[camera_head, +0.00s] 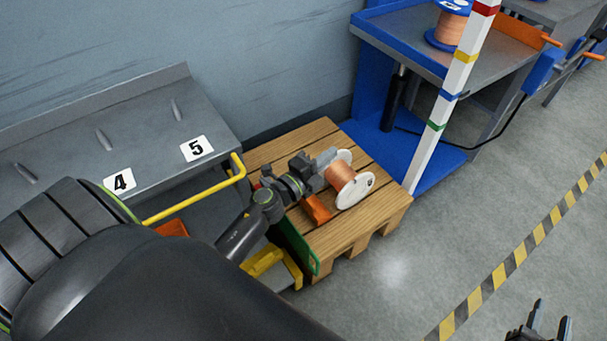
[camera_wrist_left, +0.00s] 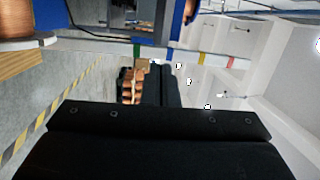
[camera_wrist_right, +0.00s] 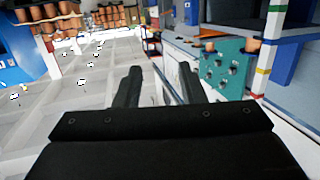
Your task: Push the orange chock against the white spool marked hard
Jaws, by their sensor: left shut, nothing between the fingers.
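A white spool (camera_head: 355,190) wound with copper wire lies on its side on a wooden pallet (camera_head: 385,212). Its near flange has a small dark mark, too small to read. The orange chock (camera_head: 316,209) lies on the pallet left of the spool, with a narrow gap between them, partly below my left arm. My left gripper (camera_head: 328,157) is shut and empty, above the chock and close to the spool's far flange; I cannot tell whether it touches. Its fingers meet in the left wrist view (camera_wrist_left: 158,85). My right gripper (camera_head: 550,319) is open and empty, over the floor at bottom right.
A grey shelf (camera_head: 75,135) with labels 4 and 5 and a yellow rail (camera_head: 195,200) stand left of the pallet. A striped post (camera_head: 450,95) and a blue cart (camera_head: 400,40) holding another copper spool (camera_head: 450,27) stand behind right. The floor at right is open.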

